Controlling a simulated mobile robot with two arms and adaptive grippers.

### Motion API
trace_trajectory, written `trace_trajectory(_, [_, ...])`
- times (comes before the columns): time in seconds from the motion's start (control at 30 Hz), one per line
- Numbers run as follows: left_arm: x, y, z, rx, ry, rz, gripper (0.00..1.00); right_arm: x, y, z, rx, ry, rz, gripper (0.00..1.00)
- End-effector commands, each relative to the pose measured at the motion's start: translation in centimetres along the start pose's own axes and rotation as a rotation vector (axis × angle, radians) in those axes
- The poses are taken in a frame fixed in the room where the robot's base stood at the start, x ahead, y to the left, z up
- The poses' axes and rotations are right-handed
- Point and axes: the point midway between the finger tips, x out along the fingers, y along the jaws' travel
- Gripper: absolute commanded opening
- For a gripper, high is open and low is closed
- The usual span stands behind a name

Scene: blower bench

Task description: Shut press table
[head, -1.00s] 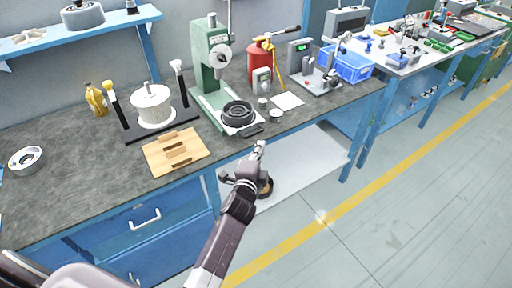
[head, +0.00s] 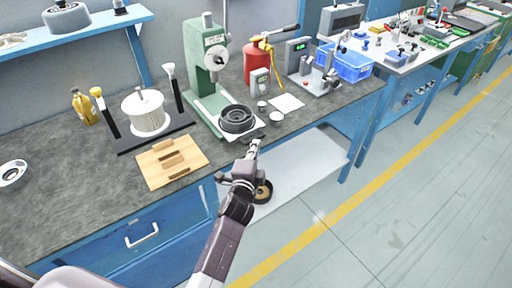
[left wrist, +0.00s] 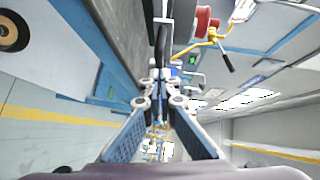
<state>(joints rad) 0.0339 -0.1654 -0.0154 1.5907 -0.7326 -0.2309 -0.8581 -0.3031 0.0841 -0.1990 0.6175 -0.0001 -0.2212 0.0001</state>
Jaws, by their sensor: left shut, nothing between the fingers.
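The green press (head: 207,62) stands on the bench. Its light press table (head: 226,131) sticks out toward the bench's front edge and carries a black ring-shaped part (head: 238,119). My left gripper (head: 254,145) is shut and empty, with its tip at the front edge of the press table. I cannot tell whether it touches the table. In the left wrist view, the gripper (left wrist: 160,75) points ahead with its fingers together. My right gripper is not in view.
A wooden block board (head: 172,160) and a white spool (head: 147,112) stand left of the press. A red canister (head: 257,65), small cups (head: 262,108) and a blue crate (head: 345,64) are to the right. A white lower shelf (head: 300,165) lies under the bench.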

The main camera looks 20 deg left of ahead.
Motion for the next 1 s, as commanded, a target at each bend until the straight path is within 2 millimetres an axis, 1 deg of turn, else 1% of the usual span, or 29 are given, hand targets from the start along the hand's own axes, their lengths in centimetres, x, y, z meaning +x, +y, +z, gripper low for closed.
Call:
trace_trajectory(0.17, [1.5, -0.6, 1.6, 0.004, -0.002, -0.002, 0.0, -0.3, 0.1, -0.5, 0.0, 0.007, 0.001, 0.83])
trace_trajectory(0.37, [4.4, -1.4, 4.5, 0.007, -0.003, -0.003, 0.0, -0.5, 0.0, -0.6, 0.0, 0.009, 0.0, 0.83])
trace_trajectory(0.5, [6.5, -2.0, 6.6, 0.006, -0.003, -0.003, 0.0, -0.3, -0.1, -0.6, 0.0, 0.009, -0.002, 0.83])
trace_trajectory(0.63, [8.1, -2.4, 8.3, 0.004, -0.003, -0.003, 0.0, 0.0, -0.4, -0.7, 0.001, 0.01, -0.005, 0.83])
trace_trajectory(0.8, [9.6, -2.7, 9.7, 0.002, -0.002, -0.001, 0.0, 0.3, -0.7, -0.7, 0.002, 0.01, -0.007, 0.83])
trace_trajectory(1.0, [10.4, -3.0, 10.5, 0.001, -0.002, -0.001, 0.0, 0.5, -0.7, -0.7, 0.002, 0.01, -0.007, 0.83])
